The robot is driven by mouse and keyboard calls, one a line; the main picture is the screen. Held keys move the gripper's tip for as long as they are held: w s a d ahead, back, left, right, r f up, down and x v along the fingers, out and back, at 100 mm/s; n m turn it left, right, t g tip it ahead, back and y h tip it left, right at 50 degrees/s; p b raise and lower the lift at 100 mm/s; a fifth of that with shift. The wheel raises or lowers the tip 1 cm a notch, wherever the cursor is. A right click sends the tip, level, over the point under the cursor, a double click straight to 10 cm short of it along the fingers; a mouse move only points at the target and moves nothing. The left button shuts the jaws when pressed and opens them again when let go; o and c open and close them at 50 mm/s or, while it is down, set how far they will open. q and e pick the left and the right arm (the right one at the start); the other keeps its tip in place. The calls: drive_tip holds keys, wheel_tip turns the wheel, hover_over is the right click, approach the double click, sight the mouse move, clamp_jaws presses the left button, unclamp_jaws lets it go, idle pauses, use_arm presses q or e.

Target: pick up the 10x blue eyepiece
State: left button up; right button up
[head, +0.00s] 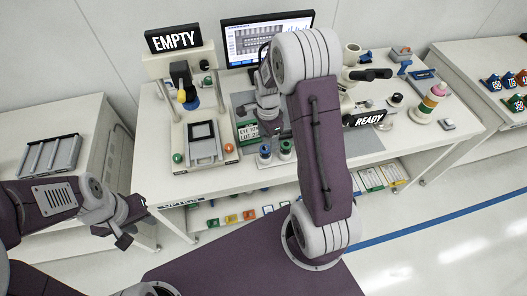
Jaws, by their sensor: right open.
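A small dark eyepiece with a blue band (265,153) stands upright near the front edge of the white workbench (330,170). A similar eyepiece with a green band (286,150) stands just to its right. Any 10x marking is too small to read. My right gripper (270,127) is open, pointing down above and a little behind the two eyepieces, apart from the blue one as far as I can see. My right arm hides part of the bench behind it. My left gripper (124,234) hangs low at the left, away from the bench; its jaw opening is unclear.
A bonder machine (201,143) under an EMPTY sign (173,39) stands left of the eyepieces. A green-labelled box (247,131) is close behind them. A monitor (262,35) is behind.

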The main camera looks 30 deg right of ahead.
sight(265, 148)
drive_tip(key=shift+w+a+f, duration=0.15)
drive_tip(key=shift+w+f, duration=0.25)
drive_tip(key=shift+f, duration=0.25)
drive_tip(key=shift+w+a+f, duration=0.1)
drive_tip(key=shift+w+f, duration=0.25)
drive_tip(key=shift+f, duration=0.25)
drive_tip(key=f, duration=0.2)
drive_tip(key=s+f+p, duration=0.1)
drive_tip(key=shift+s+f, duration=0.1)
drive_tip(key=shift+f, duration=0.65)
drive_tip(key=shift+w+f, duration=0.2)
drive_tip(key=shift+w, duration=0.15)
drive_tip(key=shift+s+r, duration=0.1)
drive_tip(key=shift+s, duration=0.1)
clamp_jaws()
use_arm(q)
drive_tip(key=shift+w+a+r, duration=0.1)
drive_tip(key=shift+w+r, duration=0.4)
drive_tip(key=shift+r, duration=0.1)
use_arm(e)
drive_tip(key=shift+w, duration=0.1)
